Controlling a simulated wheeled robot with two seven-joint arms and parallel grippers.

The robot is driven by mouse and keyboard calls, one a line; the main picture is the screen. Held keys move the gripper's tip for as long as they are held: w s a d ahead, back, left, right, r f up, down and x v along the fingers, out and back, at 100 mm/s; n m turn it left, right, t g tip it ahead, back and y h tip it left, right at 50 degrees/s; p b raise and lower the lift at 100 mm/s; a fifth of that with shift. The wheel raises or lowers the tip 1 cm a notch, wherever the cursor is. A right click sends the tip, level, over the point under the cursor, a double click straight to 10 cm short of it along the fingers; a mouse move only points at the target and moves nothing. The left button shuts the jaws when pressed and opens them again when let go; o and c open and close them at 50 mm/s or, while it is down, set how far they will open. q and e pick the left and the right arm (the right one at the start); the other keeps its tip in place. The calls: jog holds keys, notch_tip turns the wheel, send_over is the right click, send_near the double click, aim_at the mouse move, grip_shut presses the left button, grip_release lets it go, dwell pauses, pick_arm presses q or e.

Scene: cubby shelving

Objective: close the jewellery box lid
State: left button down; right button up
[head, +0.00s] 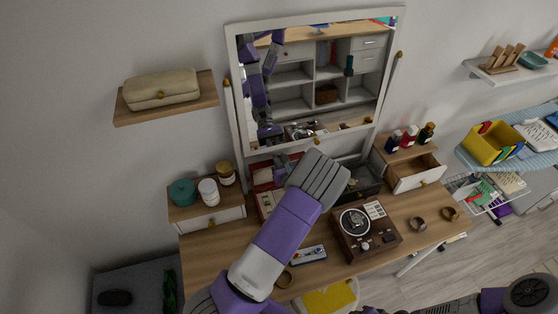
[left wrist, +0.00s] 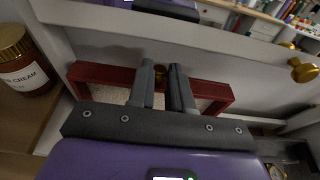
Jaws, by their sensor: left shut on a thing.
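The red jewellery box (head: 266,204) stands on the dressing table below the mirror, partly hidden behind my left arm. Its lid (head: 262,175) stands raised at the back, showing a pale lining. In the left wrist view the lid's red frame (left wrist: 100,72) spans the picture, with the pale lining below its upper edge. In the head view the left gripper (head: 281,168) is small and partly hidden. My right gripper is not in view.
A record player (head: 366,229) stands right of the box, and a cassette (head: 307,254) lies in front. Jars (head: 208,192) stand on the left drawer unit. The right drawer (head: 414,175) is open. The mirror (head: 315,80) rises close behind.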

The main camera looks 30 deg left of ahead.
pick_arm(q)
jog(key=s+d+f+t+y+b, duration=0.2)
jog(key=s+d+y+b, duration=0.1)
jog(key=s+d+b, duration=0.2)
jog(key=shift+d+f+t+b, duration=0.25)
jog(key=shift+d+t+b, duration=0.05)
jog(key=shift+d, duration=0.25)
jog(key=c, duration=1.1)
grip_release()
jog(key=shift+w, duration=0.1)
jog(key=shift+r, duration=0.1)
jog(key=v, duration=0.7)
jog(key=shift+d, duration=0.2)
